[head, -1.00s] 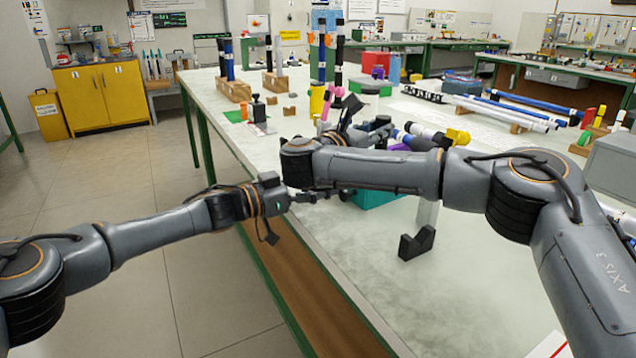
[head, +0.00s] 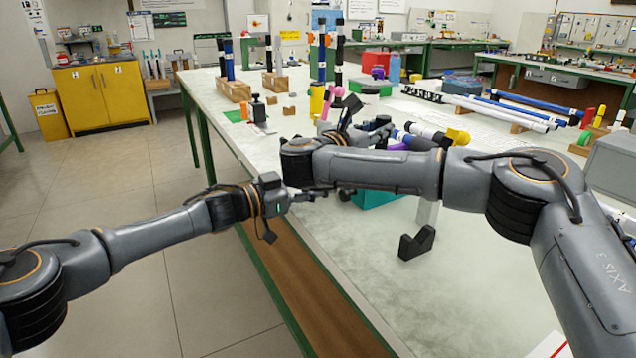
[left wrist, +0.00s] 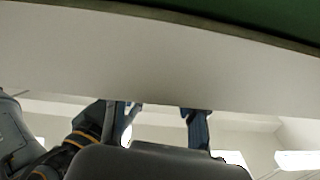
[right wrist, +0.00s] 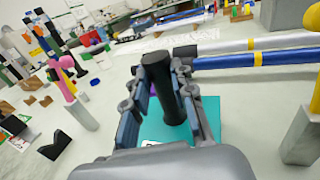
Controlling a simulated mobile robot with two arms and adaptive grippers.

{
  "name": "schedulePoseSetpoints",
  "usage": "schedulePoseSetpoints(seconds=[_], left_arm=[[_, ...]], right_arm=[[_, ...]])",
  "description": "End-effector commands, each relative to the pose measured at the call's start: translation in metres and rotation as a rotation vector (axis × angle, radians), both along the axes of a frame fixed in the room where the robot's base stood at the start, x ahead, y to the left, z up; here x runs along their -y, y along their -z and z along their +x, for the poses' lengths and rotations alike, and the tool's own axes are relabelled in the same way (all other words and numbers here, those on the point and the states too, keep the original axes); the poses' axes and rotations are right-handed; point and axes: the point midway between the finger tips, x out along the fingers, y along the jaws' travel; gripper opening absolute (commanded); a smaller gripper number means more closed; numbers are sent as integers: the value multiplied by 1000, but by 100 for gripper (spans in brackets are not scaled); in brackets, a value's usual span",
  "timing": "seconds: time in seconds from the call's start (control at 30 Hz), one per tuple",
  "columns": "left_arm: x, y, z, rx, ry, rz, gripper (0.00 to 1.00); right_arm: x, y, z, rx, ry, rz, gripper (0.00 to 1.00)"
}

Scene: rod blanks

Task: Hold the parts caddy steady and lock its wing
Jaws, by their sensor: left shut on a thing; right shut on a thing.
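The teal parts caddy (right wrist: 208,112) stands on the table near its front edge. In the head view a teal side (head: 375,198) shows under my right forearm. My right gripper (right wrist: 168,92) is shut on an upright black post (right wrist: 158,75) over the caddy; my arm hides most of this in the head view. My left gripper (head: 318,194) reaches in over the table's edge to the caddy's left side. In the left wrist view its fingers (left wrist: 160,115) stand before a pale surface. What they grip is hidden, and I cannot make out the wing or its lock.
Wooden racks with rods (head: 235,90) stand at the back left. Blue and white rods (head: 510,105) lie at the back right. The front right of the table is mostly clear.

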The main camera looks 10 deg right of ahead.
Motion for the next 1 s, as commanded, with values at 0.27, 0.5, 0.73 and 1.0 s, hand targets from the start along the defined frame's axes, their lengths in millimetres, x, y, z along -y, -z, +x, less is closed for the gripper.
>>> schedulePoseSetpoints(seconds=[0.27,0.5,0.73,1.0], left_arm=[[0,1,-1,200,0,72,9],[1,2,-2,358,0,130,9],[1,1,-2,458,1,167,9],[1,2,-2,501,1,184,9]], right_arm=[[0,0,0,-1,-1,-1,0],[-1,0,0,-1,-1,-1,0],[-1,0,0,-1,-1,-1,0],[-1,0,0,0,-2,0,0]])
